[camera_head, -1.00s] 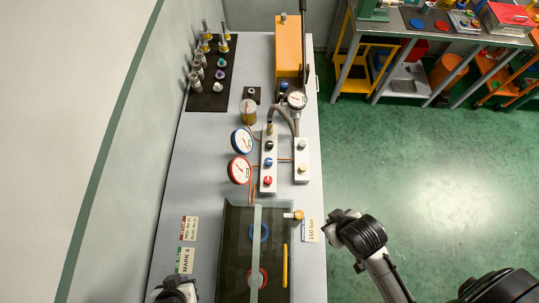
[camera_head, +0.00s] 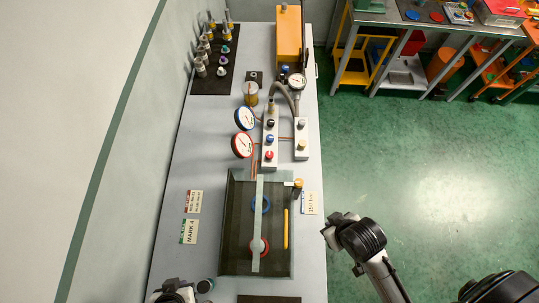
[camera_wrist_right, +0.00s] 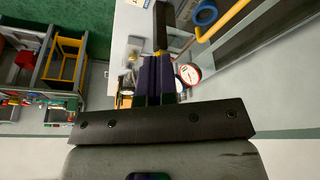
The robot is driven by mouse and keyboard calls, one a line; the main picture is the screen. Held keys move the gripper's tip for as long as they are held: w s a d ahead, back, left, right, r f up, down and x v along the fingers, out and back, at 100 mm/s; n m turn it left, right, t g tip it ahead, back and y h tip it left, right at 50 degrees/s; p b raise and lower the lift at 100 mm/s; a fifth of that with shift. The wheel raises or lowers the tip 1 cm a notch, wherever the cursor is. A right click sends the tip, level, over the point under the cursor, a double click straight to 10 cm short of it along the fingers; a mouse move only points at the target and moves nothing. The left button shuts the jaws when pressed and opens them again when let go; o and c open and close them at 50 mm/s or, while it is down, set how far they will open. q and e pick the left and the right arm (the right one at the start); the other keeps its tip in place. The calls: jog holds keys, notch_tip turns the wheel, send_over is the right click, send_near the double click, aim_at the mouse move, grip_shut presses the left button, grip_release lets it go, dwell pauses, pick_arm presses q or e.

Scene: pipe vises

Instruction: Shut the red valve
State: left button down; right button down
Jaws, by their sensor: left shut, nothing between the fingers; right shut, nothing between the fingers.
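A red wheel (camera_head: 259,248) lies in a dark glass-sided case (camera_head: 232,255) on the bench, partly behind a pale strip. A small red knob (camera_head: 269,155) sits on a white block farther back; I cannot tell which red part is the valve. My left gripper (camera_head: 172,292) is shut and empty at the bottom edge, left of the case and mostly cut off. My right gripper (camera_head: 338,222) is shut and empty, right of the case and apart from it; its dark fingers show in the right wrist view (camera_wrist_right: 163,40).
A yellow handle (camera_head: 286,228) lies along the case's right side. Two gauges, blue-rimmed (camera_head: 244,118) and red-rimmed (camera_head: 243,145), stand behind it. An orange box (camera_head: 289,42) is at the back. The green floor (camera_head: 430,190) right of the bench is clear.

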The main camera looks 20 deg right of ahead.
pick_arm(q)
jog(key=shift+w+d, duration=0.2)
